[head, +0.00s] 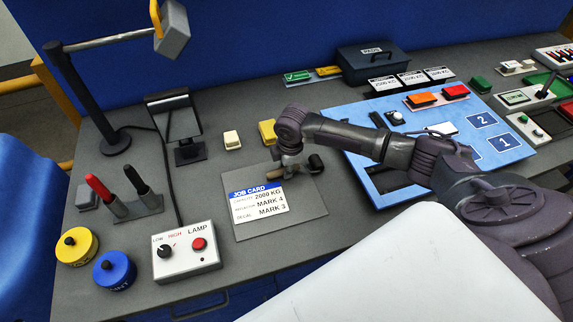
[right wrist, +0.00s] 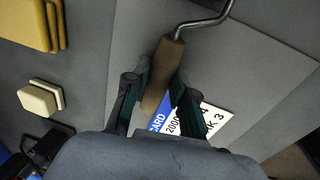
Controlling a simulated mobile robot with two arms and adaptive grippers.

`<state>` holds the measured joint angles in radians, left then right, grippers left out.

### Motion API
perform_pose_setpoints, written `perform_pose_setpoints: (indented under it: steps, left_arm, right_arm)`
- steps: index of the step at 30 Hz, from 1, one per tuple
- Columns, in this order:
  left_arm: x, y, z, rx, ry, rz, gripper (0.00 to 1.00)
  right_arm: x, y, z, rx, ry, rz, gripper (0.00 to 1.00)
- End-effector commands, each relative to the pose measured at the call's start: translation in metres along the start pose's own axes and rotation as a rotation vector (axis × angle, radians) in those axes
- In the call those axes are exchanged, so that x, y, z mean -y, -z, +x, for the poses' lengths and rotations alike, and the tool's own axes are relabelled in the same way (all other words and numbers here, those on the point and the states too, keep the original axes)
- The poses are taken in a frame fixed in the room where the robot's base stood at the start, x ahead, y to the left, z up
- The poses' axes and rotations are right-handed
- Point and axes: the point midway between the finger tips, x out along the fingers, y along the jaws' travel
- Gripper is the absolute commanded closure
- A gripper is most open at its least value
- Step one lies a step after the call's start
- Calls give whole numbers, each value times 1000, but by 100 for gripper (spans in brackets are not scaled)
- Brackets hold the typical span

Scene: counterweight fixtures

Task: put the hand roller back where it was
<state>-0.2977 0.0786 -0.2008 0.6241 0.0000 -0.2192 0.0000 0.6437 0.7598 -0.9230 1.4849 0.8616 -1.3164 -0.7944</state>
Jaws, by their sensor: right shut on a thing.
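The hand roller has a brown handle, which stands between the two fingers of my right gripper (right wrist: 158,98) in the right wrist view (right wrist: 165,68). A bent metal rod runs from the handle out of the top of that view, so the roller head is not shown there. In the head view my right gripper (head: 290,172) is over the upper part of a grey board (head: 285,221), just above the job card (head: 259,202), and the brown handle (head: 316,163) shows beside it. Its fingers are shut on the handle. Whether the roller touches the board is unclear. My left gripper is not in view.
A cream block (head: 232,140) and a yellow block (head: 267,132) lie behind the board. A lamp control box (head: 186,252), a holder with red and black handles (head: 133,207) and a dark stand (head: 180,122) are left. A blue panel (head: 378,183) lies right, under my arm.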

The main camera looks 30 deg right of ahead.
Motion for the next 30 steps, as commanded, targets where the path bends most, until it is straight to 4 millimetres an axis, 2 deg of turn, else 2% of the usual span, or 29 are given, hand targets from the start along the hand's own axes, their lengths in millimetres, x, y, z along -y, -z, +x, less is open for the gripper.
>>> perform_pose_setpoints:
  steps: [4,15,16,20,30]
  left_arm:
    - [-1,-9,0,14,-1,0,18]
    - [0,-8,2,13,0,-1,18]
    - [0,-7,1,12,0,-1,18]
    - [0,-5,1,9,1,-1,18]
    - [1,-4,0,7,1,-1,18]
  right_arm:
    - [0,0,2,0,-2,0,100]
    - [1,0,9,0,-2,0,100]
    - [1,0,8,0,-2,0,70]
    - [1,0,8,0,-2,0,50]
    - [0,0,4,0,-2,0,50]
